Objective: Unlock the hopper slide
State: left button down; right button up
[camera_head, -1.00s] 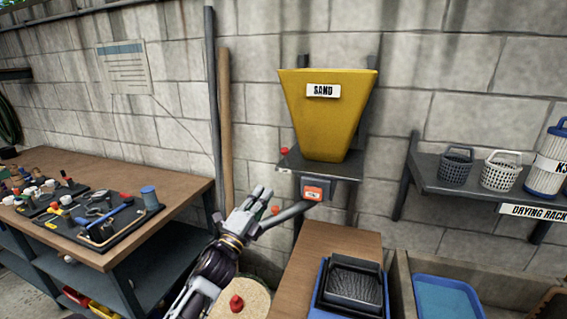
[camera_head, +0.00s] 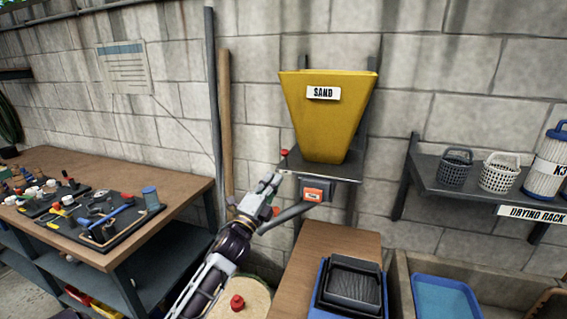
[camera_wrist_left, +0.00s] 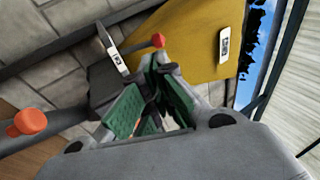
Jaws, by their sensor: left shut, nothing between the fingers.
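The yellow hopper (camera_head: 328,120) with a SAND label hangs on the wall above a dark plate (camera_head: 345,172). A small red knob (camera_head: 284,153) stands at the plate's left corner; it also shows in the left wrist view (camera_wrist_left: 158,40), just beyond the fingertips. Below the plate is an orange labelled block (camera_head: 317,189) with a dark bar (camera_head: 288,214) running down to the left. A red-orange ball (camera_wrist_left: 30,122) shows at left in the left wrist view. My left gripper (camera_head: 271,181) is shut and empty, just below and left of the red knob, apparently apart from it. My right gripper is out of view.
A wooden bench (camera_head: 325,245) with black trays (camera_head: 352,283) stands below the hopper. Two poles (camera_head: 226,130) lean on the wall at left. A tool table (camera_head: 150,225) is at far left, a drying rack shelf (camera_head: 460,188) at right.

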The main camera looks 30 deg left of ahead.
aim_at(286, 159)
pick_arm(q)
jog(key=p+x, duration=0.1)
jog(key=x, duration=0.6)
jog(key=shift+w+r+p, duration=0.15)
jog(key=shift+w+p, duration=0.2)
jog(key=shift+p, duration=0.05)
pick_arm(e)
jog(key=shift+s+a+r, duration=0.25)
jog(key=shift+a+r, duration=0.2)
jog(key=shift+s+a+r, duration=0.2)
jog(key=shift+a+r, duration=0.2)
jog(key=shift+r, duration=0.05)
pick_arm(q)
jog(key=shift+w, duration=0.1)
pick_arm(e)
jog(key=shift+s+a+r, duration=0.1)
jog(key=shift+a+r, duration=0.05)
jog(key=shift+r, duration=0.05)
pick_arm(q)
jog(key=shift+w+a+r+g+p, duration=0.1)
jog(key=shift+r+g+p, duration=0.25)
jog(key=shift+p, duration=0.65)
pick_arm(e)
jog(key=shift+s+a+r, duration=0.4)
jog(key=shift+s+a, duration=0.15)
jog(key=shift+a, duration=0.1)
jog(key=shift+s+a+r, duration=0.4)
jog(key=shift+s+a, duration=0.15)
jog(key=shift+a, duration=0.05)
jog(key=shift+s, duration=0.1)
